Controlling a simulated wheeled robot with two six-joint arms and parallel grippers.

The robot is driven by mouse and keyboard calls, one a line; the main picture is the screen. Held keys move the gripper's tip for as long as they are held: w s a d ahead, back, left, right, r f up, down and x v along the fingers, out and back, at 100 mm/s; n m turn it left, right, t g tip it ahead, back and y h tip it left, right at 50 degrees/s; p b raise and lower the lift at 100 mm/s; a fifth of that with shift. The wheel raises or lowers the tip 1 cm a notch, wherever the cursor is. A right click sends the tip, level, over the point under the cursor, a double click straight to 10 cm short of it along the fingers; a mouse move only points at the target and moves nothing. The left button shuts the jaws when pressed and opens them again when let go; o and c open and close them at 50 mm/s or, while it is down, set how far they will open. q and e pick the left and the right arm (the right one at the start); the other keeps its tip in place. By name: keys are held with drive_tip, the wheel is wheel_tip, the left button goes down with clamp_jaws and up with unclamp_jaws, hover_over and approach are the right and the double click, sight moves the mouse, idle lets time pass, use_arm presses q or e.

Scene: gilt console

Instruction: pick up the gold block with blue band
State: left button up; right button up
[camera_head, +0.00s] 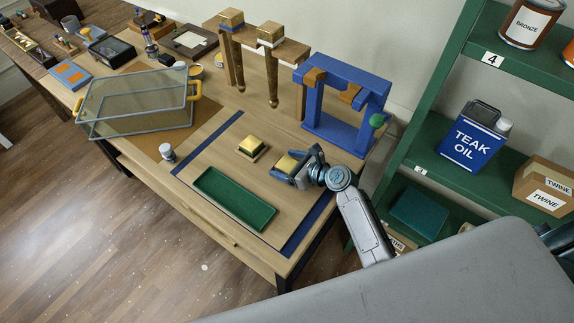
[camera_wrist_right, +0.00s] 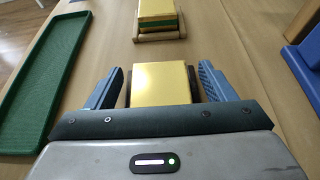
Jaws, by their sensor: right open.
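A gold block (camera_head: 287,164) sits at my right gripper; its plain gold top shows large in the right wrist view (camera_wrist_right: 161,84), and its band is hidden there. My right gripper (camera_head: 293,167) is open, with one finger on each side of this block (camera_wrist_right: 160,88) and a gap on both sides. A second gold block (camera_head: 251,144) rests on a small wooden holder just left of it; the wrist view shows a green band on it (camera_wrist_right: 157,14). My left gripper is not in view.
A green tray (camera_head: 234,198) lies at the table's front. A blue stand (camera_head: 341,107) rises behind my right gripper. A glass case (camera_head: 137,103) is at left, green shelves (camera_head: 447,150) at right.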

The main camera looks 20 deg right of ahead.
drive_tip(key=c, duration=1.1)
drive_tip(key=shift+o, duration=0.2)
